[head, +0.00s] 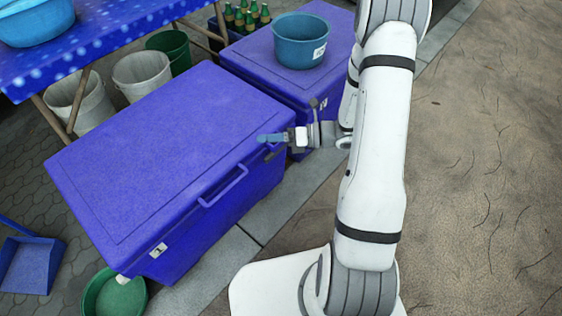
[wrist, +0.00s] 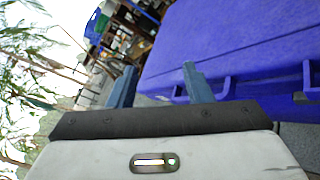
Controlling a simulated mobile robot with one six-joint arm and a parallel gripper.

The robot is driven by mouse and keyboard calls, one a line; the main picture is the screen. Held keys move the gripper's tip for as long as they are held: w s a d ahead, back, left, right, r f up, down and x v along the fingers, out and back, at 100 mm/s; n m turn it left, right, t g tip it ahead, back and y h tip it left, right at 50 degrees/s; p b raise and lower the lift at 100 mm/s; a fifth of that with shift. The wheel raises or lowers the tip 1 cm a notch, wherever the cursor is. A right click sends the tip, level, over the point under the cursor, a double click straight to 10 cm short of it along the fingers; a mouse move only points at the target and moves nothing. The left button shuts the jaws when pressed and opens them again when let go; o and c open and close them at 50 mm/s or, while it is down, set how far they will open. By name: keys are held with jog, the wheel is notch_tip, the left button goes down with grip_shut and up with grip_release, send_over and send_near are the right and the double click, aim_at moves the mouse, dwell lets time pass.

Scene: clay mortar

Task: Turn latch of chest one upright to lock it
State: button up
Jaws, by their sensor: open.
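Chest one (head: 150,150) is the large blue chest with a "1" label, its lid down. It also shows in the wrist view (wrist: 240,45), filling the upper right. A handle (head: 222,187) is on its front face. My gripper (head: 265,138) is at the chest's right end, by the lid's front corner. In the wrist view my gripper (wrist: 159,70) is open, its two blue fingers apart with nothing between them. The right finger overlaps the chest's edge in that view. I cannot clearly make out the latch or its angle; my gripper may cover it in the head view.
A second blue chest (head: 250,55) stands behind, with a teal tub (head: 300,40) on its lid. White and green buckets (head: 143,75) stand behind chest one. A green bowl (head: 113,297) and blue dustpan (head: 30,265) lie at the front left. Open ground (head: 480,160) is on the right.

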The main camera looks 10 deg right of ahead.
jog(key=w+d+f+m+t+h+b, duration=0.1)
jog(key=w+d+f+m+t+b, duration=0.1)
jog(key=f+m+t, duration=0.3)
jog(key=w+d+f+m+b, duration=0.1)
jog(key=d+f+m, duration=0.1)
jog(key=f, duration=0.4)
jog(key=m+t+h+b, duration=0.4)
jog(key=m+t+h, duration=0.15)
jog(key=m, duration=0.35)
send_near(278, 152)
jog(key=w, duration=0.1)
jog(key=shift+y, duration=0.45)
jog(key=x, duration=0.2)
jog(key=b+x, duration=0.1)
jog(key=x, duration=0.2)
jog(key=f+b+x, duration=0.1)
jog(key=x, duration=0.2)
jog(key=shift+a, duration=0.1)
jog(key=shift+c, duration=0.2)
jog(key=c, duration=0.9)
jog(key=shift+c, duration=0.2)
